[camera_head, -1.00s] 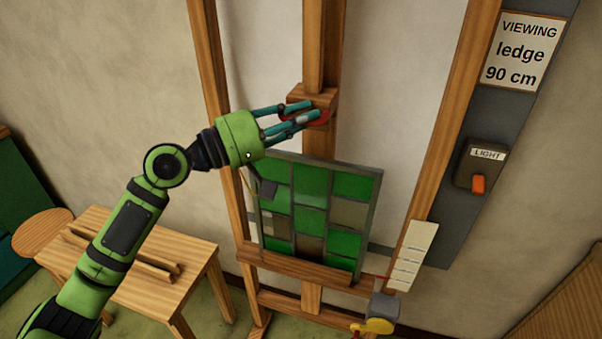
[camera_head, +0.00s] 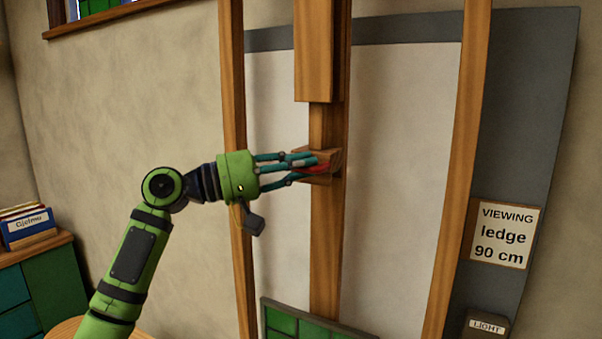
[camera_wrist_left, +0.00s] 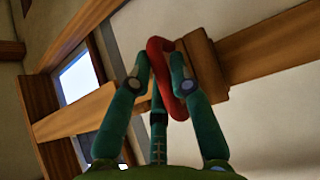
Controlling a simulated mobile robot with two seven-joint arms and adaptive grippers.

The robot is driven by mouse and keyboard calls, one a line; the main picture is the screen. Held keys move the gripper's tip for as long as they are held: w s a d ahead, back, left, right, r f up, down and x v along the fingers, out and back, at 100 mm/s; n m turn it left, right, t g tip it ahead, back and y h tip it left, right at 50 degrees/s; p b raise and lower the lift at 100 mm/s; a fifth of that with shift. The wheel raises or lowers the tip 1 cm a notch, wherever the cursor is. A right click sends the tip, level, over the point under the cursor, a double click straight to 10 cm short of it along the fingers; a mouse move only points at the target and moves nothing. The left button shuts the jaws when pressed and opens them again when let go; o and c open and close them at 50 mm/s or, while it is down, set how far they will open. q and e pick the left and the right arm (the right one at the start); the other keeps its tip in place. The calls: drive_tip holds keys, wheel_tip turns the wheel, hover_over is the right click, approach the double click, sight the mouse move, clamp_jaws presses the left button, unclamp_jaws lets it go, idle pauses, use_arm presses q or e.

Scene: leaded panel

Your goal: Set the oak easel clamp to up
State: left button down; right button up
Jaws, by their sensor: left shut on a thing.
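The oak easel clamp (camera_head: 334,157) is a wooden block on the easel's central upright (camera_head: 326,235), well above the top edge of the green glass panel (camera_head: 300,325). A red handle (camera_head: 320,169) is on the clamp's front. My left gripper (camera_head: 308,166) reaches in from the left and is shut on this handle. In the left wrist view the fingers (camera_wrist_left: 160,85) close around the red loop (camera_wrist_left: 157,60), with the wooden clamp block (camera_wrist_left: 204,68) beside it. The fingers hide part of the handle. My right gripper is not in view.
Easel side posts (camera_head: 236,120) stand left and right of the upright, before a pale backing. A "VIEWING ledge 90 cm" sign (camera_head: 504,234) and a light switch box (camera_head: 487,325) are at the right. A cabinet (camera_head: 35,290) with books stands at the far left.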

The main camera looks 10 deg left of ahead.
use_arm(q)
drive_tip(key=shift+r, duration=0.3)
drive_tip(key=shift+a, duration=0.1)
drive_tip(key=c, duration=1.4)
unclamp_jaws()
drive_tip(key=shift+f, duration=0.15)
drive_tip(key=v, duration=1.1)
drive_tip(key=shift+s+a, duration=0.3)
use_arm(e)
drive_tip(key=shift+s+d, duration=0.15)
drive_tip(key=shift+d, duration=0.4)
